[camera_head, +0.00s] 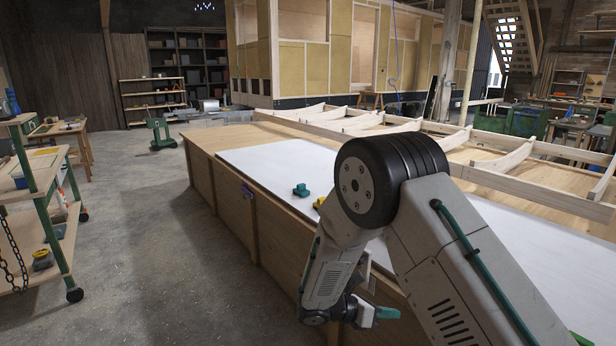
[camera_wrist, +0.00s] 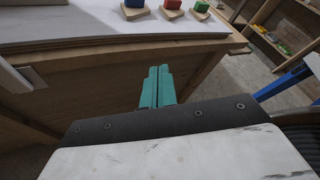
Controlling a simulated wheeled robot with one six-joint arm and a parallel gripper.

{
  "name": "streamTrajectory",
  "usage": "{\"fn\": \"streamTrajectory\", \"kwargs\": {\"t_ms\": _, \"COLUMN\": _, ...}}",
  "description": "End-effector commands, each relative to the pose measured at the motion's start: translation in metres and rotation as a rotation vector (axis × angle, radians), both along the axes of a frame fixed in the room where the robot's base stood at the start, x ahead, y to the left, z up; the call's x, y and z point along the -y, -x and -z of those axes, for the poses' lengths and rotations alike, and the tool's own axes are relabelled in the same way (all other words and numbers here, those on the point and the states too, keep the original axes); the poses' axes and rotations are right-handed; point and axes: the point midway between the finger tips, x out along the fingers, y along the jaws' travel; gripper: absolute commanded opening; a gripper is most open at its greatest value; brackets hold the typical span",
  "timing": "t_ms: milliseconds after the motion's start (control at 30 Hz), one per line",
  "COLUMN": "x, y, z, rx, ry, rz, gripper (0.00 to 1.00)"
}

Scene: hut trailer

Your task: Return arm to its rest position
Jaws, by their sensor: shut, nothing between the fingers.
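My arm reaches from the lower right of the head view, bends at a large black joint and hangs down beside the long wooden workbench (camera_head: 225,195). My gripper (camera_head: 388,313) is low at the near side of the bench, its teal fingertips partly showing past the wrist. In the wrist view my gripper (camera_wrist: 157,86) shows two teal fingers pressed together, with nothing between them. The fingers point toward the wooden side of the bench (camera_wrist: 110,80), below its white top (camera_wrist: 60,28). I cannot tell how far apart they are.
A green tool (camera_head: 301,190) and a yellow item (camera_head: 319,202) sit on the white sheet (camera_head: 275,160). Curved wooden ribs (camera_head: 385,125) lie across the far part. A green-framed shelf cart (camera_head: 50,205) stands at left. The concrete floor (camera_head: 140,240) between is clear.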

Motion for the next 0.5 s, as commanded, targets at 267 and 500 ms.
{"fn": "streamTrajectory", "kwargs": {"t_ms": 267, "x": 0.037, "y": 0.083, "z": -0.095, "rx": 0.391, "ry": -0.255, "rz": 0.518, "gripper": 0.00}}
{"fn": "streamTrajectory", "kwargs": {"t_ms": 500, "x": 0.049, "y": 0.157, "z": -0.157, "rx": 0.678, "ry": -0.417, "rz": 0.944, "gripper": 0.00}}
